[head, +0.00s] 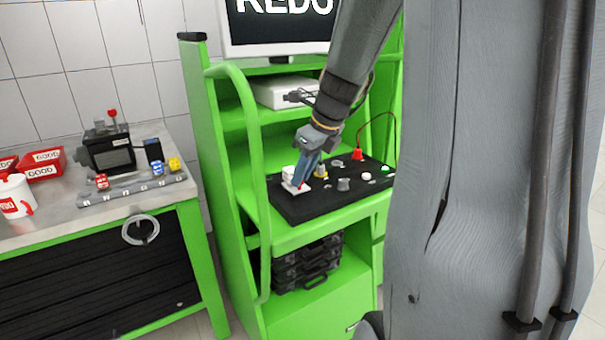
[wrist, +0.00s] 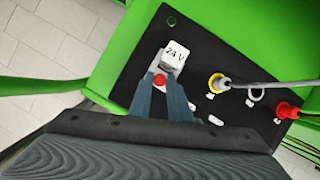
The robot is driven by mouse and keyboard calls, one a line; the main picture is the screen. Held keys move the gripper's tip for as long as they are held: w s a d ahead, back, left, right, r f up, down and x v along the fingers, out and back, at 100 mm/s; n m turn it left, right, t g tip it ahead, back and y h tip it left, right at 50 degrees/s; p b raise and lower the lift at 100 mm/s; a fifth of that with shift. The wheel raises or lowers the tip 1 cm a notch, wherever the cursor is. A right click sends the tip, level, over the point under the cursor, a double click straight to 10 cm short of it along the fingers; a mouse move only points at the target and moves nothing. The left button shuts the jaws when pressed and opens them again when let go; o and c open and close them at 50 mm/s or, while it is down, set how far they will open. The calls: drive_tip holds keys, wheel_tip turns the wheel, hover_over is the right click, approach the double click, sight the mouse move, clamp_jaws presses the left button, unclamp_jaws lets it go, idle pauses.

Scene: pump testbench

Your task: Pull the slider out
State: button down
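A white block marked "24 V" (wrist: 174,54) stands on the black control panel (wrist: 205,45), with a red round part (wrist: 160,79) just below it in the wrist view. No part is labelled as the slider; this white block is the part at my gripper. My gripper (wrist: 160,76) points at the block, its two blue fingers on either side of the red part. The fingertips overlap the block's near edge, so contact cannot be told. In the head view my gripper (head: 300,180) reaches down to the white part (head: 291,181) at the panel's left end.
A green rail (head: 256,190) runs along the left of the green bench. A separate table (head: 60,225) stands left.

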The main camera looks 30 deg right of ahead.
drive_tip(key=s+p, duration=0.1)
drive_tip(key=s, duration=0.2)
drive_tip(key=shift+s+p, duration=0.3)
drive_tip(key=shift+p, duration=0.1)
drive_tip(key=c, duration=1.7)
unclamp_jaws()
drive_tip(key=shift+s, duration=0.1)
drive_tip(key=shift+o, duration=0.2)
drive_tip(key=shift+d+r, duration=0.15)
drive_tip(key=shift+r, duration=0.2)
drive_tip(key=v, duration=0.7)
